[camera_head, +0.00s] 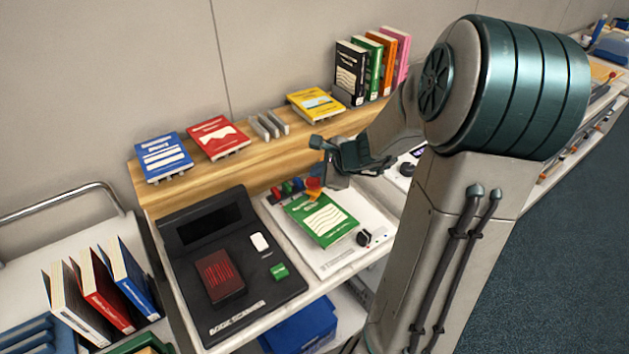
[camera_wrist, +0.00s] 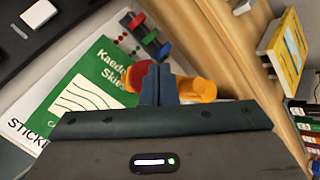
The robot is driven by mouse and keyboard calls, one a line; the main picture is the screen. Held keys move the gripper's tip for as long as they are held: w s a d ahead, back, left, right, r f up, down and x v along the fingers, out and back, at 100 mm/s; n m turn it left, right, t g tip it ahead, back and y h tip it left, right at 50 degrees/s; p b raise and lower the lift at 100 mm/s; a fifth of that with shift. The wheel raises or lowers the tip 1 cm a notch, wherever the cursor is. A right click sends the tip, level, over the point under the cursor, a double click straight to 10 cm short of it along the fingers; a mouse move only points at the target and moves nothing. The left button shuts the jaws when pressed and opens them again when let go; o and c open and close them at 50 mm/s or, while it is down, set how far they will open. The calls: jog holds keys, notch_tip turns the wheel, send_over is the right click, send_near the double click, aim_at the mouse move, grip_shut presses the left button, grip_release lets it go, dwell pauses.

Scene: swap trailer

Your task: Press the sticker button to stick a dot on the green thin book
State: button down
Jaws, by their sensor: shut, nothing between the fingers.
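The green thin book (camera_head: 322,219) lies flat on a white board; it also shows in the wrist view (camera_wrist: 88,92), with white lettering and wavy lines. A red and orange device (camera_head: 313,189) stands at the book's upper edge, probably the sticker button. In the wrist view its red part and orange part (camera_wrist: 200,89) show behind my fingers. My gripper (camera_head: 327,180) is shut and empty, close to this device. I cannot tell whether the fingertips touch it. The fingers (camera_wrist: 158,84) hide part of it. No dot is visible on the book's uncovered part.
Red, blue and green pieces (camera_head: 287,188) lie beside the book on the white board (camera_head: 345,262). A black book scanner (camera_head: 213,315) stands left, with a dark red book (camera_head: 218,275) on it. Blue (camera_head: 163,156), red (camera_head: 217,138) and yellow (camera_head: 315,104) books lie on the wooden shelf behind.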

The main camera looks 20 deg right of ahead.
aim_at(318, 184)
jog(key=shift+f, duration=0.15)
jog(key=shift+f+b, duration=0.3)
jog(key=shift+b, duration=0.3)
jog(key=shift+f+b, duration=0.65)
jog(key=shift+b, duration=0.1)
dwell(0.8)
jog(key=shift+r, duration=0.1)
jog(key=shift+r+p, duration=0.95)
jog(key=shift+r, duration=0.1)
notch_tip(318, 184, up, 5)
jog(key=p, duration=0.4)
jog(key=shift+a, duration=0.1)
dwell(0.6)
